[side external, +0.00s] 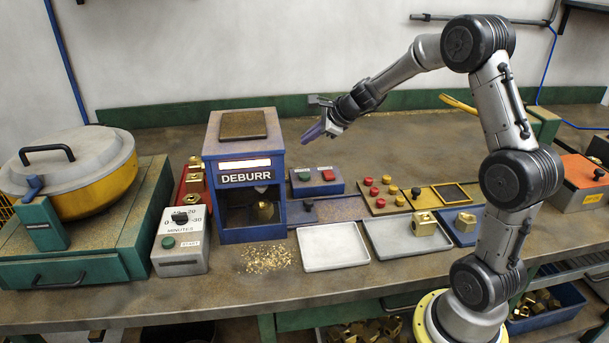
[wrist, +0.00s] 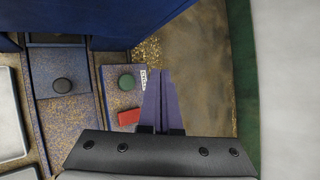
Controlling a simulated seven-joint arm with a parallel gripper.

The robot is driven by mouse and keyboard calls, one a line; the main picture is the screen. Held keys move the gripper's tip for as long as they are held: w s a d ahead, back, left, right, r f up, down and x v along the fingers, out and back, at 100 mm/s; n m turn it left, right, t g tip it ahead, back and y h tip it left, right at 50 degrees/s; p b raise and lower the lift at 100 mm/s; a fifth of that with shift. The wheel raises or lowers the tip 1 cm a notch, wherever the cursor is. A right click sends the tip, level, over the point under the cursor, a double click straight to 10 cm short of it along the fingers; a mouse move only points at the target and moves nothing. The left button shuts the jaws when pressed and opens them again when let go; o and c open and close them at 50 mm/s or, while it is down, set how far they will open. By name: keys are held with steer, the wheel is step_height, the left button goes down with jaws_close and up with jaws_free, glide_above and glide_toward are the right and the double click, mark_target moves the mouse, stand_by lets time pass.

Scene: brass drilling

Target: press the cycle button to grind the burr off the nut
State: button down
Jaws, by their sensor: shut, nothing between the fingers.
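The blue DEBURR machine (side external: 226,190) stands on the bench with its sign lit. A brass piece (side external: 264,210), which looks like the nut, sits inside its front opening; no burr can be made out. Right of the machine is a blue control box (side external: 334,187) with a green button (side external: 303,176) and a red button (side external: 328,175). The wrist view shows the green button (wrist: 126,82) beside a small label, too small to read, and the red button (wrist: 129,117). My gripper (side external: 308,136) is shut and empty, raised above the box. In the wrist view its fingertips (wrist: 158,72) appear just right of the green button.
A blue slide with a black knob (wrist: 62,86) lies beside the box. Brass chips (side external: 268,258) lie before the machine. Trays (side external: 333,247) and a board of red and brass pieces (side external: 410,205) stand to the right. The bench behind the box is clear.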

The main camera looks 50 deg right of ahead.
mark_target(308, 176)
steer(key=shift+f, duration=4.05)
steer(key=shift+f, duration=0.15)
steer(key=shift+f, duration=0.25)
steer(key=shift+f, duration=0.55)
steer(key=shift+r, duration=0.95)
steer(key=shift+r, duration=2.5)
